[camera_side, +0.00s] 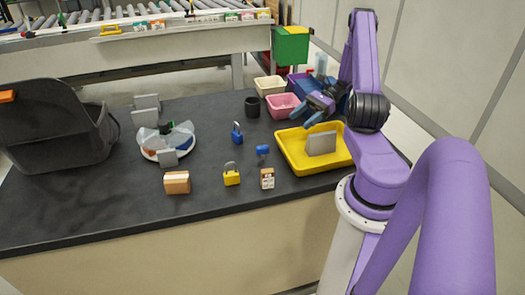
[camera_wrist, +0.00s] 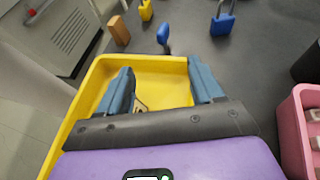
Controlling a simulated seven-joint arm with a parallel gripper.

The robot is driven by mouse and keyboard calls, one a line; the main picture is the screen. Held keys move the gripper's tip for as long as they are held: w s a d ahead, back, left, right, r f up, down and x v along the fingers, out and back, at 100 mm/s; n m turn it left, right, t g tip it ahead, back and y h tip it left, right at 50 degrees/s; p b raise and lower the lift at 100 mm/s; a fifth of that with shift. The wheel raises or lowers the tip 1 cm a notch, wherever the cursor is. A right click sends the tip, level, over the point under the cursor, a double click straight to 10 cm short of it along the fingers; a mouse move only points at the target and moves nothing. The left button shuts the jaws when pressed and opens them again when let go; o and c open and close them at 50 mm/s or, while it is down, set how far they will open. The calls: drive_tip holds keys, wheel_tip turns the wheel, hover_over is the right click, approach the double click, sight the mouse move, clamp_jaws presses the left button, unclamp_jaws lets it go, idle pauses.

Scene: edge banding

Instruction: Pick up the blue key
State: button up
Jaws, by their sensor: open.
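The blue key (camera_side: 262,150) is on the dark table just left of the yellow tray, with its rounded head showing. It also shows in the wrist view (camera_wrist: 163,34), beyond the tray's far edge and roughly centred between my fingers. My gripper (camera_side: 312,114) is above the tray's back side, to the right of and higher than the key. In the wrist view its two blue fingers (camera_wrist: 160,78) are spread apart with nothing between them. The key's lower part is too small to make out.
The yellow tray (camera_side: 290,158) holds a grey plate (camera_side: 321,143). A blue padlock (camera_side: 237,134) and a yellow padlock (camera_side: 231,176) stand near the key. A small wooden block (camera_side: 267,179) is in front. The pink bin (camera_side: 282,106) and black cup (camera_side: 252,107) are behind.

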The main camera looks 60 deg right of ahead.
approach(266, 145)
drive_tip(key=x, duration=0.4)
drive_tip(key=shift+s+a+f, duration=0.1)
drive_tip(key=shift+a+f, duration=0.1)
drive_tip(key=shift+f, duration=0.15)
drive_tip(key=shift+w+x, duration=0.15)
drive_tip(key=shift+x, duration=1.2)
drive_tip(key=shift+w+x, duration=0.15)
drive_tip(key=shift+x, duration=1.15)
drive_tip(key=shift+r, duration=0.15)
clamp_jaws()
